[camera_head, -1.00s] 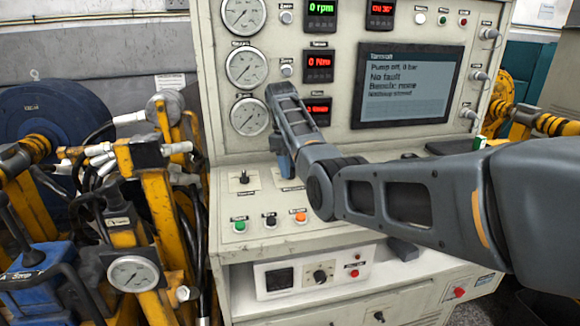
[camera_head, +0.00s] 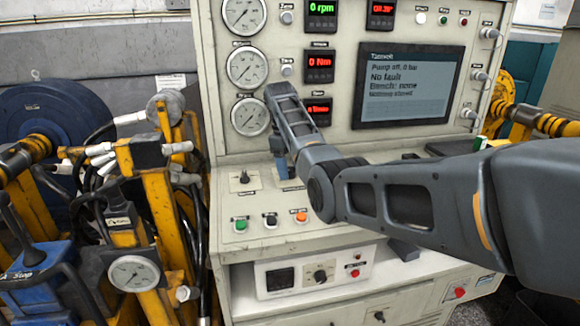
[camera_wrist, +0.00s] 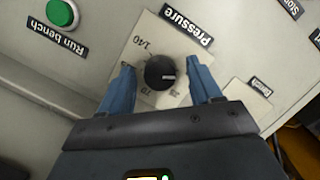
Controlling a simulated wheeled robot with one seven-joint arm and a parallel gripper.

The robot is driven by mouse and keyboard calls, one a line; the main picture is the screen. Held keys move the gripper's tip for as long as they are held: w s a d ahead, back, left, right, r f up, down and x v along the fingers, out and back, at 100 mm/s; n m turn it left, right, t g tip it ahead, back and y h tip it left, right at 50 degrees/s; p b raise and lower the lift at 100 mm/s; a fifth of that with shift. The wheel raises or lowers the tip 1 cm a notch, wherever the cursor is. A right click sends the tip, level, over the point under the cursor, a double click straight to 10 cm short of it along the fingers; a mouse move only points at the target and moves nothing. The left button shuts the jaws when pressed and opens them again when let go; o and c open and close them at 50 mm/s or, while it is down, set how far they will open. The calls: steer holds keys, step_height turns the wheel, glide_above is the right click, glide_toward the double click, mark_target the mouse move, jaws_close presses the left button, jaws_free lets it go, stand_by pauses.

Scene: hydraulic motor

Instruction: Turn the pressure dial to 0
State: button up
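The pressure dial is a round black knob (camera_wrist: 160,72) with a pale mark on its face. It sits on a cream plate with the label "Pressure" (camera_wrist: 187,24) beside it. The number 140 is readable on one side and 70 on another; other scale marks are too small to read surely. My gripper (camera_wrist: 160,66) has its blue fingers on either side of the knob, with a visible gap on both sides. In the head view my gripper (camera_head: 281,164) points down at the sloping panel, and its fingertips and the pressure dial are hidden.
A green button (camera_wrist: 62,13) labelled "Run bench" is close by in the wrist view. In the head view, another knob (camera_head: 244,178) and an orange button (camera_head: 301,216) are on the panel. Gauges (camera_head: 249,116) and a screen (camera_head: 408,84) reading "Pump off, 0 bar" stand behind.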

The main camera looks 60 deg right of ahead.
steer(key=shift+w+a+r, duration=0.1)
steer(key=shift+w+r, duration=0.1)
steer(key=shift+r, duration=1.1)
steer(key=shift+w+d+r, duration=0.1)
steer(key=shift+w+r, duration=0.05)
steer(key=shift+r, duration=1.1)
steer(key=shift+w+a+r, duration=0.1)
steer(key=shift+w+r, duration=0.1)
steer(key=shift+r, duration=1.1)
steer(key=shift+f, duration=0.1)
